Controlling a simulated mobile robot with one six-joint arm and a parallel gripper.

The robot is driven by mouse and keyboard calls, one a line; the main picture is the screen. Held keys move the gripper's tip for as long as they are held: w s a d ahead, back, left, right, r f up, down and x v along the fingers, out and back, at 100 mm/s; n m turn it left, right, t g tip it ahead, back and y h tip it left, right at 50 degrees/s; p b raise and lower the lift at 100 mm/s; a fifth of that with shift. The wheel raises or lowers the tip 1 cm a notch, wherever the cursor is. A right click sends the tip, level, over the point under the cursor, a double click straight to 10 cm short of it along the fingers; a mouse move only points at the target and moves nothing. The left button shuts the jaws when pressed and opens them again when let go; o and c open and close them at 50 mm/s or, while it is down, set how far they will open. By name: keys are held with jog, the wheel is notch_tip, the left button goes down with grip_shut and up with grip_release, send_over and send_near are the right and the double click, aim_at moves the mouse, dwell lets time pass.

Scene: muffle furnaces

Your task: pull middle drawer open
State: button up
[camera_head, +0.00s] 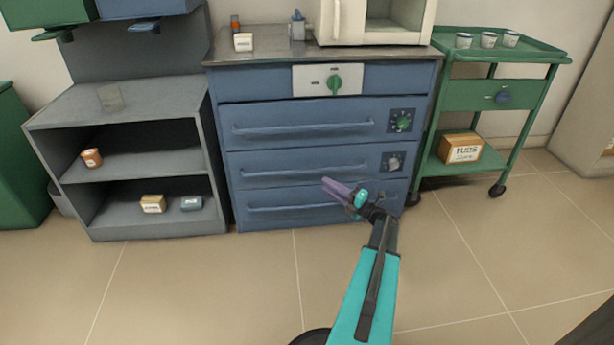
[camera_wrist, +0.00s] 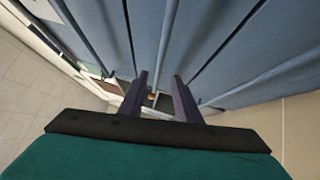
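The blue drawer cabinet (camera_head: 322,130) has three stacked drawers, all looking shut. The middle drawer (camera_head: 262,163) has a long horizontal bar handle (camera_head: 285,176); its right part is near or behind my gripper in the head view. My gripper (camera_head: 332,187) has purple fingers in front of the right half of the middle and lower drawers. In the wrist view the gripper (camera_wrist: 160,76) has its two fingers apart, with nothing clearly held. A handle bar (camera_wrist: 168,40) runs toward the gap between the fingers. I cannot tell whether it lies between them.
The top drawer handle (camera_head: 300,129) and bottom drawer handle (camera_head: 280,208) lie above and below. A grey shelf (camera_head: 150,100) stands left, and a green cart (camera_head: 500,95) stands close on the right. The floor in front (camera_head: 220,290) is clear.

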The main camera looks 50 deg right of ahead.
aim_at(306, 172)
jog(key=w+b, duration=0.1)
jog(key=w, duration=0.2)
jog(key=w+r+b, duration=0.1)
jog(key=w, duration=0.3)
jog(key=w+a+b, duration=0.1)
jog(key=w, duration=0.2)
jog(key=shift+w+r, duration=0.25)
grip_shut()
